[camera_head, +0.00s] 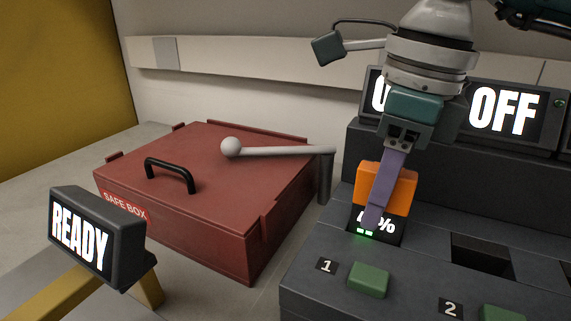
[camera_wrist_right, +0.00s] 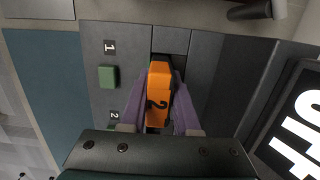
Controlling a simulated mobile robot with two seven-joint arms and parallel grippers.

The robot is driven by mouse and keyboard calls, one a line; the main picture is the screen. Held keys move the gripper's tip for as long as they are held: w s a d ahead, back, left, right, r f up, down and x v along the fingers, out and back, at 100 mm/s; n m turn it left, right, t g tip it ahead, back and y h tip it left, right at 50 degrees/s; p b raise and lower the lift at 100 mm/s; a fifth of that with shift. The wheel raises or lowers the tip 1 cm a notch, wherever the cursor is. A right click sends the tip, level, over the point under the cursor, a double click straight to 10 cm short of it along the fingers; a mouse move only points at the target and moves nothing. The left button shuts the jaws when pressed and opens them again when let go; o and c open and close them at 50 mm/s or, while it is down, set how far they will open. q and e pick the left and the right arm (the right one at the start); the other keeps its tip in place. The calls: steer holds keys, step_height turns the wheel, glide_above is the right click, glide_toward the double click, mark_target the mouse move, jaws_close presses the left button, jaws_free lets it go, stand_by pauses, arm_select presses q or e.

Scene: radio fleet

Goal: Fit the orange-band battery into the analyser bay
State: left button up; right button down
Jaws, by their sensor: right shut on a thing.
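The orange-band battery (camera_head: 400,188) is upright at the left end of the dark grey analyser (camera_head: 325,288). It also shows in the right wrist view (camera_wrist_right: 159,82), with a "2" on its orange part. My right gripper (camera_head: 373,218) is shut on it with purple fingers, which partly cover it. Below the orange part is a dark face with a partly hidden percent reading and green lights. The battery is over or in the bay beside label 1; its lower end and depth are hidden. A dark open bay (camera_head: 481,255) lies to its right. My left gripper is not in view.
A red safe box (camera_head: 215,225) with a black handle stands left of the analyser, with a ball-ended lever (camera_head: 280,151) across it. A READY sign (camera_head: 97,240) is at front left. Green buttons (camera_head: 369,279) line the analyser front. An OFF screen (camera_head: 505,108) stands behind.

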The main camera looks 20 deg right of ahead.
steer(key=shift+f+b, duration=0.55)
steer(key=shift+f, duration=0.15)
steer(key=c, duration=0.6)
jaws_free()
steer(key=shift+o, duration=0.2)
steer(key=r, duration=0.6)
steer(key=s+r+p, duration=0.1)
steer(key=r, duration=0.3)
steer(key=shift+d, duration=0.4)
steer(key=shift+a, duration=0.15)
